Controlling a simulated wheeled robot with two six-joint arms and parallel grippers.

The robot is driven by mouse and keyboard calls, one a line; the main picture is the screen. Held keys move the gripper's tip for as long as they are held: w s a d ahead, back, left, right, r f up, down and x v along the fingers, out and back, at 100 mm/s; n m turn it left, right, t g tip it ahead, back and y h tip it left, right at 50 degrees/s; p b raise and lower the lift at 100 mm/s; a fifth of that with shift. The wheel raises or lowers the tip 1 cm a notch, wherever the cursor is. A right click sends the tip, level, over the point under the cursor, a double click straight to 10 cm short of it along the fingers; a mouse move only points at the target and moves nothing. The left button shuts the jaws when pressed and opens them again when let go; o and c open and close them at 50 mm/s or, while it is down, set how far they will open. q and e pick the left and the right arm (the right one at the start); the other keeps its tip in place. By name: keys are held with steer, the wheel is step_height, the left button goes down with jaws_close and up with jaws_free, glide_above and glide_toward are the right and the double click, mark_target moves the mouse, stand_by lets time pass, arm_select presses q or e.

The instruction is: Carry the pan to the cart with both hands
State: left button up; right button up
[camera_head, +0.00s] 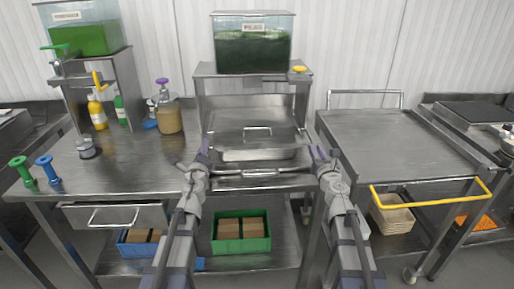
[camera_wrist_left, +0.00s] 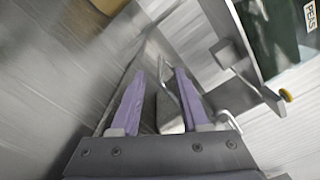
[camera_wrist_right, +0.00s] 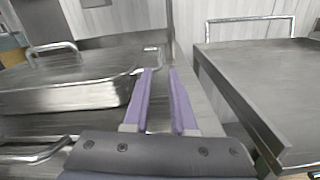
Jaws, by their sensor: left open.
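The pan (camera_head: 260,153) is a shallow metal tray with a lid and a lid handle (camera_head: 257,131). It rests on the steel counter under the raised stand, and its side shows in the right wrist view (camera_wrist_right: 70,95). My left gripper (camera_head: 205,148) is open, just left of the pan. My right gripper (camera_head: 318,153) is just right of the pan; its fingers are apart with nothing visibly held. The cart (camera_head: 400,135) stands to the right with a bare steel top, which also shows in the right wrist view (camera_wrist_right: 265,70).
A metal bar (camera_head: 255,173) runs along the counter front between my arms. The stand (camera_head: 205,71) holds a bin of greens (camera_head: 253,52) above the pan. The cart's yellow handle (camera_head: 430,206) sticks out in front. A gap separates counter and cart.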

mark_target(311, 140)
arm_select(q)
steer(key=w, duration=0.7)
steer(key=shift+w+a, duration=0.15)
steer(key=shift+a, duration=0.2)
arm_select(e)
steer(key=w, duration=0.7)
steer(key=shift+w+a, duration=0.15)
steer(key=shift+a, duration=0.2)
arm_select(q)
steer(key=c, duration=0.4)
arm_select(e)
jaws_close()
arm_select(q)
jaws_close()
